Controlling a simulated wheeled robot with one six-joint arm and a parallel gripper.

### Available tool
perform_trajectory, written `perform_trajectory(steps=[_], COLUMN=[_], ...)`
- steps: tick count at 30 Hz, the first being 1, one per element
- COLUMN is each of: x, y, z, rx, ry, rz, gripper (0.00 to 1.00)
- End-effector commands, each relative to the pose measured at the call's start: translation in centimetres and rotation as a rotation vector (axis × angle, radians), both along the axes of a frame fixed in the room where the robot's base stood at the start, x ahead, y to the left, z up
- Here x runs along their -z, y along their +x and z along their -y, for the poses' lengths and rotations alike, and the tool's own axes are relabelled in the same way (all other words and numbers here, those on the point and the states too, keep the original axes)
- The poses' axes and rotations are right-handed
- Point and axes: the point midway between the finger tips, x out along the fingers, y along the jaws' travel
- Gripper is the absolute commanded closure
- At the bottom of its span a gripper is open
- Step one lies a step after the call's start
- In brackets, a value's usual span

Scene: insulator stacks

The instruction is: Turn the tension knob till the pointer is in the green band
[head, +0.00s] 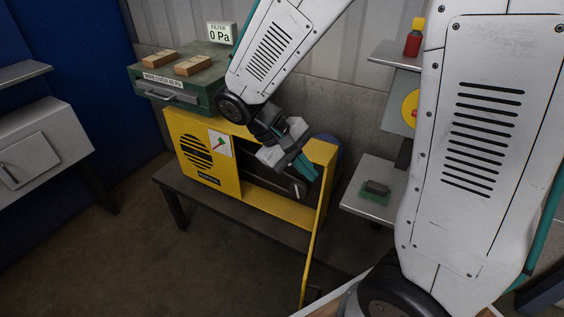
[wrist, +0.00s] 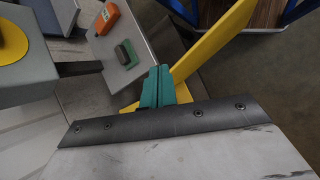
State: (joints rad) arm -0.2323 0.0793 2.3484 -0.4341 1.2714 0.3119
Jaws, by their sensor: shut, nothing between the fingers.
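The yellow machine (head: 210,160) stands on a dark bench with its front flap open and an opening on its right side. A small white panel (head: 220,143) with red and green marks is on its front; I cannot read a pointer against a band. My gripper (head: 304,168) is at the right part of the opening, its teal fingers shut and empty. The closed fingers also show in the wrist view (wrist: 158,86). I cannot make out the tension knob; my gripper and wrist hide part of the opening.
The open yellow flap (head: 318,232) hangs down at the right front, and a yellow strip (wrist: 214,42) lies close beyond the fingers. A grey shelf (head: 362,207) with a green-based block (head: 375,190) is to the right. A green drawer box (head: 200,82) stands behind.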

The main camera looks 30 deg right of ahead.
Motion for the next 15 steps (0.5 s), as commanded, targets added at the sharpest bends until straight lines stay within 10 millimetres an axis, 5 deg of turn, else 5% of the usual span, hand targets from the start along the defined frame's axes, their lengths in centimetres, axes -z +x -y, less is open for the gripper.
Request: perform_trajectory(steps=[8, 15], x=[6.7, 13.4], y=[7.0, 13.5], z=[0.6, 0.0], rx=[-0.078, -0.179], ry=[-0.367, -0.641], rz=[0.033, 0.256], gripper=[1.0, 1.0])
